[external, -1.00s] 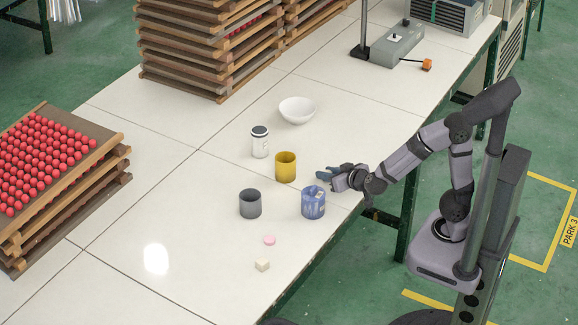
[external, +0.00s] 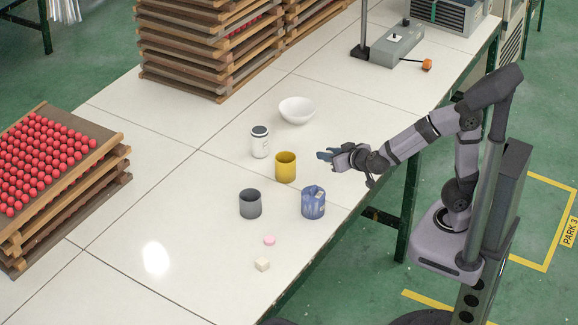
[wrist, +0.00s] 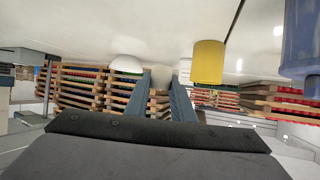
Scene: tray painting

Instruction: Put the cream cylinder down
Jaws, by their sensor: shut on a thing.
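My gripper (external: 323,156) is above the table, to the right of the yellow cup in the external view. In the wrist view, which is upside down, its two fingers (wrist: 160,88) are closed around the small cream cylinder (wrist: 160,76) near their tips. Only part of the cylinder shows there. In the external view the fingers hide it, or it is too small to make out. The gripper appears raised clear of the table.
Near my gripper stand a yellow cup (external: 286,167), blue container (external: 313,203), grey cup (external: 250,204), white jar (external: 260,141) and white bowl (external: 297,110). A pink disc (external: 269,240) and cream block (external: 262,264) lie in front. The table (external: 370,125) right of the bowl is clear.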

